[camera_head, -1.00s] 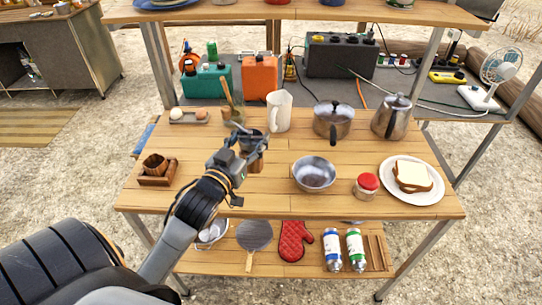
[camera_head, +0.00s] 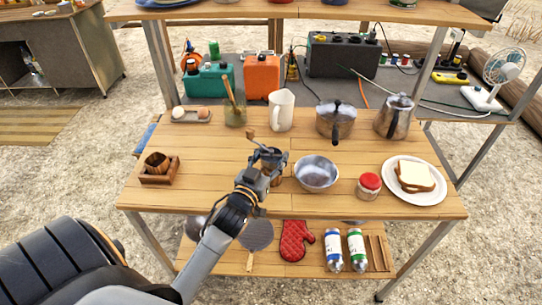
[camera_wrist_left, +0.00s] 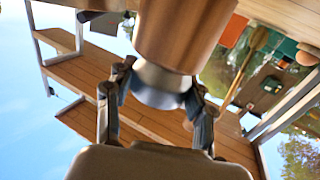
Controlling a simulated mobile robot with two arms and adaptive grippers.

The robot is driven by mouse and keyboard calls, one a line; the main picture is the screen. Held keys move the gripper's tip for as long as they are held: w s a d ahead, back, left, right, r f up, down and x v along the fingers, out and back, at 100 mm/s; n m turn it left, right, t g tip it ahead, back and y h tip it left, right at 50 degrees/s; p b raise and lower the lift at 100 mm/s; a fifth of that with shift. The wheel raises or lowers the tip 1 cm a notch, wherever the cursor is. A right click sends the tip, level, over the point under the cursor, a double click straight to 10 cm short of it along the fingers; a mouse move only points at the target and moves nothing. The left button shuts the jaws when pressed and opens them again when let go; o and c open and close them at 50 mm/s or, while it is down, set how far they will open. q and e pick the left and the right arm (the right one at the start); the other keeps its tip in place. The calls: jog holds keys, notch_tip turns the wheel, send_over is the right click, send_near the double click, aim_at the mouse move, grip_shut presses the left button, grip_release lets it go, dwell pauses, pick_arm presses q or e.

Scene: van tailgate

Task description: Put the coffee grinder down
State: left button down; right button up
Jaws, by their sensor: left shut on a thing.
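The coffee grinder is held in my left gripper (camera_head: 272,158), in front of the wooden table's middle in the head view. Its crank knob (camera_head: 250,134) sticks out to the upper left, and the gripper hides much of its body. In the left wrist view the grinder's brown body (camera_wrist_left: 185,35) and grey metal part (camera_wrist_left: 158,85) sit between the two fingers, which are shut on it. I cannot tell whether its base touches the table (camera_head: 220,185). My right gripper is not in view.
A metal bowl (camera_head: 316,174) stands close right of the grinder. A red-lidded jar (camera_head: 368,186) and a plate (camera_head: 437,191) with a sandwich lie farther right. A white pitcher (camera_head: 281,112) and utensil jar (camera_head: 235,115) stand behind. The table's left-centre is clear, beside a small wooden box (camera_head: 160,180).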

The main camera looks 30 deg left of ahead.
pick_arm(q)
jog(key=shift+c, duration=2.4)
grip_release()
jog(key=shift+r, duration=0.1)
jog(key=s+d+b, duration=0.1)
jog(key=s, duration=1.1)
jog(key=shift+d, duration=0.4)
